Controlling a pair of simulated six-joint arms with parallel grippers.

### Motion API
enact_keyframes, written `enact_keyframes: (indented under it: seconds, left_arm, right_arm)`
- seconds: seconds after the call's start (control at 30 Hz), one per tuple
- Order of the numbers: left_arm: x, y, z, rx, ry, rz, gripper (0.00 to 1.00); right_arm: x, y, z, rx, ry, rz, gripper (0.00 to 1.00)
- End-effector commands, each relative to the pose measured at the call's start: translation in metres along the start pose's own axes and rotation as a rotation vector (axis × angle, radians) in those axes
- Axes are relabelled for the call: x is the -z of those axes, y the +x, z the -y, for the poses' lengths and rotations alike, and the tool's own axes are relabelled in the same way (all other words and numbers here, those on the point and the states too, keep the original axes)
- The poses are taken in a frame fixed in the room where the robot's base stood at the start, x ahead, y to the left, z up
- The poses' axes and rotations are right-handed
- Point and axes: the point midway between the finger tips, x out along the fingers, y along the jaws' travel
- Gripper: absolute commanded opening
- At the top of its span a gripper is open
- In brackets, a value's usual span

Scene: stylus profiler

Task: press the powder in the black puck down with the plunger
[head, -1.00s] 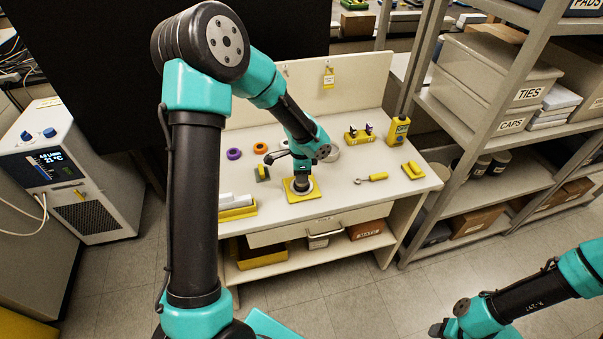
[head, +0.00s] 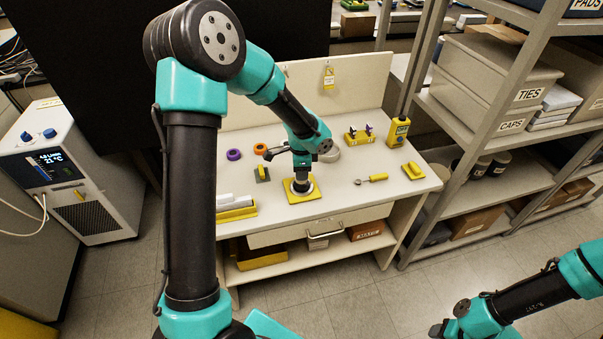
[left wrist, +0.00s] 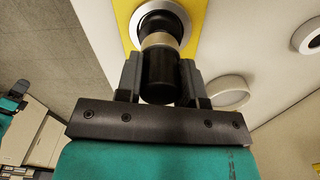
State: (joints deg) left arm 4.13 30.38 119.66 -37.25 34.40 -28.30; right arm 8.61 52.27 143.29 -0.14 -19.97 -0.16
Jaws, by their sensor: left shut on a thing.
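My left gripper (head: 301,170) is shut on the plunger and points straight down over the yellow plate (head: 303,198). In the left wrist view the plunger (left wrist: 160,70), black with a tan band, stands between the two fingers. Its far end lines up with the black puck (left wrist: 146,24), which shows as a dark round with a silver ring on the yellow plate. The plunger hides most of the puck, and I cannot see the powder or tell whether the plunger touches it. My right gripper (head: 438,329) is low at the right, away from the bench; its fingers are unclear.
Purple (head: 234,155) and orange (head: 260,149) rings and a yellow-handled tool (head: 262,173) lie behind and left. A yellow tray (head: 236,211) stands left. A yellow-handled wrench (head: 372,179), a yellow block (head: 412,171) and a small stand (head: 359,136) are right.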

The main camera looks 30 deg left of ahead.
Motion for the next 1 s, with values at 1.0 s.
enact_keyframes:
  seconds: [1.0]
  left_arm:
    - [0.0, -0.051, 0.0, 0.002, 0.001, -0.001, 0.0]
  right_arm:
    - [0.0, 0.0, 0.0, 0.0, 0.0, 0.0, 0.47]
